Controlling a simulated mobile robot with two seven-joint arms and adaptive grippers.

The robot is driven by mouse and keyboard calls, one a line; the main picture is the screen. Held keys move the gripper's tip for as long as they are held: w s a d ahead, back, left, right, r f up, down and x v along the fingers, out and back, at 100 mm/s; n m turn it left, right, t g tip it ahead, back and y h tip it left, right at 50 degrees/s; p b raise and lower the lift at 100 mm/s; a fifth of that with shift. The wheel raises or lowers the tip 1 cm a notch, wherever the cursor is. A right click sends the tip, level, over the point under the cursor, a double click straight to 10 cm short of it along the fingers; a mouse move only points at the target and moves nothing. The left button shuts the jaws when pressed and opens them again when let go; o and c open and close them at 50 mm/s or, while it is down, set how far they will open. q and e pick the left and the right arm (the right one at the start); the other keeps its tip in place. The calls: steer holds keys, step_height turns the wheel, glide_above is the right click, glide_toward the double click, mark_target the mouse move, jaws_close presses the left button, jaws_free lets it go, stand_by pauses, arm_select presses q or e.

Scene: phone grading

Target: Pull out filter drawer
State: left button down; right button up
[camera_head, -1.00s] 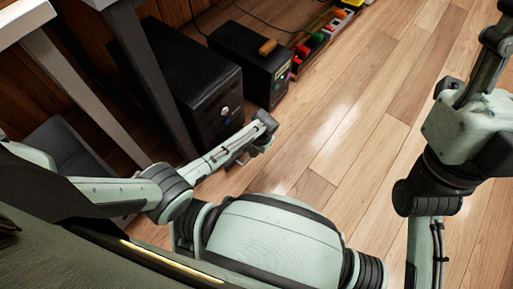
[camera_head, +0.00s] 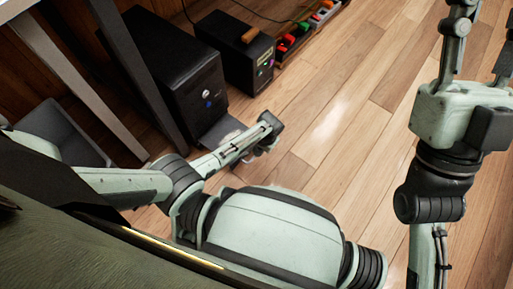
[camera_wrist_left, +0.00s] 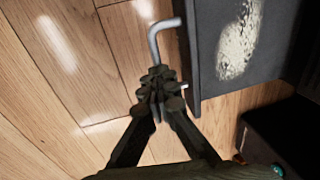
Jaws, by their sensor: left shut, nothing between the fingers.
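The filter drawer (camera_head: 222,131) is a grey, shallow tray standing out from the lower front of a black tower-like box (camera_head: 185,75) on the floor. In the left wrist view the drawer (camera_wrist_left: 207,75) shows a dark inside with a pale dusty patch (camera_wrist_left: 240,40). Its bent metal handle (camera_wrist_left: 155,42) projects from the front edge. My left gripper (camera_wrist_left: 158,82) is shut with nothing between the fingers. Its fingertips overlap the handle's middle; whether they are hooked behind it I cannot tell. In the head view it shows beside the drawer front (camera_head: 258,152). My right gripper (camera_head: 482,38) is open, raised and empty.
Coloured bins (camera_head: 292,42) line the wall. Grey table legs (camera_head: 135,75) stand at left, near a grey bin (camera_head: 62,130). Wood floor to the right is clear.

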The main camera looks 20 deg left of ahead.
arm_select(q)
steer(key=shift+s+f, duration=0.3)
steer(key=shift+s, duration=0.2)
steer(key=c, duration=2.3)
jaws_free()
steer(key=o, duration=0.7)
steer(key=shift+c, duration=0.2)
steer(key=shift+w, duration=0.2)
steer(key=shift+d+r, duration=0.1)
steer(key=shift+r, duration=0.05)
step_height(320, 180, up, 12)
steer(key=d, duration=0.2)
steer(key=shift+s, duration=0.35)
steer(key=shift+f, duration=0.2)
